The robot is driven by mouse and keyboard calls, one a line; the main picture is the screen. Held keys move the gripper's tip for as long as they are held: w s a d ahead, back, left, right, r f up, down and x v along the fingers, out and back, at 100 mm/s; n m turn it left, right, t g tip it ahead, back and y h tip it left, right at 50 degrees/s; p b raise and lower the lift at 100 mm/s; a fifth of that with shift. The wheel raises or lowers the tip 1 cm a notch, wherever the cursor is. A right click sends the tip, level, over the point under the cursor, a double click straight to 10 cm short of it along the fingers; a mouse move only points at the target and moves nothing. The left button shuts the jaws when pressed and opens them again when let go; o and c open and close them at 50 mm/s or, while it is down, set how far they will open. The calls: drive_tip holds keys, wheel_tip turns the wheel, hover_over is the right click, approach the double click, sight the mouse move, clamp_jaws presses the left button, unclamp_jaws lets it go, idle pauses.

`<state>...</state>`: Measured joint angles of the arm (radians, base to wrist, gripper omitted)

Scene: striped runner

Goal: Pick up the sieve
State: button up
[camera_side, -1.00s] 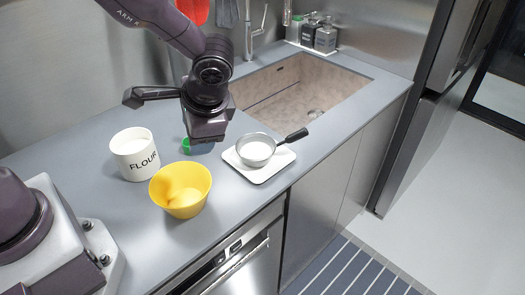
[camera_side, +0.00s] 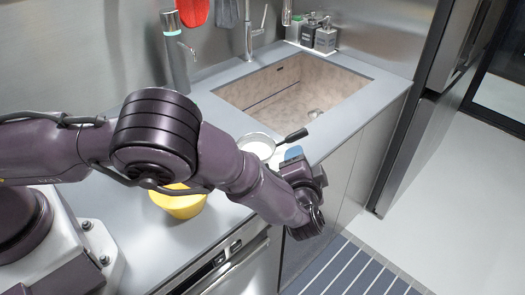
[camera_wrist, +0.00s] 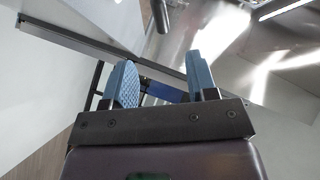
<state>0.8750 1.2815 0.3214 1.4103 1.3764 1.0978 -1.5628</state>
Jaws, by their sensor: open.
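The sieve (camera_side: 256,146) has a round metal rim, a white inside and a black handle (camera_side: 296,135) pointing right. It rests over the white square board (camera_side: 287,151), largely hidden by my arm. My gripper (camera_side: 293,154) is just right of the sieve and below its handle in the side view, by the counter's front edge. In the wrist view my gripper (camera_wrist: 165,82) shows two blue fingers spread apart with nothing held between them. A dark bar at the top there may be the sieve's handle; I cannot be sure.
The yellow bowl (camera_side: 180,206) stands on the counter, partly behind my arm. The sink (camera_side: 292,95) lies behind the sieve. A grey dispenser (camera_side: 178,55) and several bottles (camera_side: 325,38) stand at the back. Open floor lies beyond the counter's front edge.

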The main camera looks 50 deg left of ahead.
sight(297, 138)
drive_tip(key=x, duration=1.3)
drive_tip(key=shift+s, duration=0.1)
clamp_jaws()
